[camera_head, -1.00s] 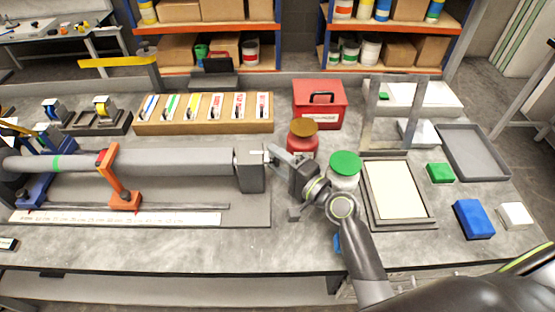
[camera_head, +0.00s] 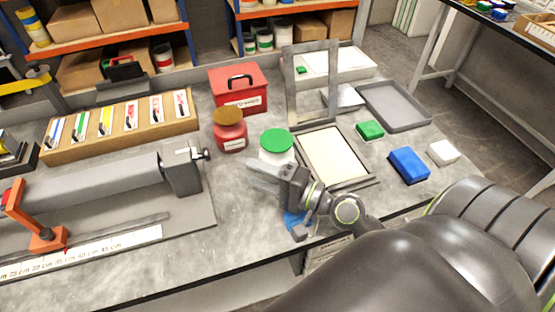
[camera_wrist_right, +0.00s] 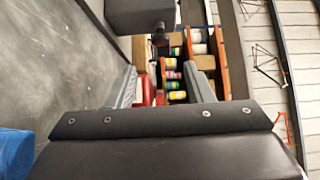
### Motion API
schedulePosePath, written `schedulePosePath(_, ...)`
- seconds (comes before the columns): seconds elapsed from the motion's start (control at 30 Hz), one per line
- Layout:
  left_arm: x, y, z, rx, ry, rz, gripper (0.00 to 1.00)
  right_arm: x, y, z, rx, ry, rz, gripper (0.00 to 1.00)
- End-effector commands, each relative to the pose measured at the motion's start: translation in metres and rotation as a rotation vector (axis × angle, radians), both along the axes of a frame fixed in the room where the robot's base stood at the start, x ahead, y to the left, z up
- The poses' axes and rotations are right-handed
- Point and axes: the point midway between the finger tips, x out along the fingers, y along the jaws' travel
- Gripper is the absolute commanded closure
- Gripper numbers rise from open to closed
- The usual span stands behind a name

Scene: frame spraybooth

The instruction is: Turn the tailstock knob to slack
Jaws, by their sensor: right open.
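The tailstock (camera_head: 181,167) is a grey block at the right end of the long grey tube on the bench. Its small dark knob (camera_head: 204,154) sticks out on the block's right side. My right gripper (camera_head: 254,175) is in front of the white jar with the green lid, to the right of the knob and apart from it. It is open and empty. In the right wrist view the two fingers (camera_wrist_right: 163,88) stand apart, with the tailstock block (camera_wrist_right: 140,15) and dark knob (camera_wrist_right: 160,35) beyond them. My left gripper is not in view.
A red jar with a brown lid (camera_head: 229,137) and the green-lidded jar (camera_head: 276,148) stand near my right gripper. A red metal box (camera_head: 238,90) is behind. A framed screen (camera_head: 335,155) lies to the right. A blue thing (camera_head: 293,220) is partly hidden below the gripper. Bare bench lies between knob and gripper.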

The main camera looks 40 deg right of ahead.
Motion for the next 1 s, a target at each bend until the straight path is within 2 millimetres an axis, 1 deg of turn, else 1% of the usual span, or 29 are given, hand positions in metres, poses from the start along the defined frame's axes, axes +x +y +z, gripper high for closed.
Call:
schedulePosePath(0.03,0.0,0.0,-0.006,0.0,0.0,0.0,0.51,-0.008,-0.004,-0.004,-0.006,0.002,0.002,0.53)
schedulePosePath(0.1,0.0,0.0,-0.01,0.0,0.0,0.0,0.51,-0.017,-0.009,-0.003,-0.004,0.001,0.002,0.53)
schedulePosePath(0.33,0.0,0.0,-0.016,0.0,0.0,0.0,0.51,-0.034,-0.019,-0.002,-0.002,0.0,0.001,0.53)
schedulePosePath(0.5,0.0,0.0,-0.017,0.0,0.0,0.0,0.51,-0.037,-0.02,0.0,0.0,0.0,0.001,0.53)
schedulePosePath(1.0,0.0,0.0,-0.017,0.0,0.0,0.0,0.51,-0.037,-0.02,0.0,0.0,0.0,0.0,0.53)
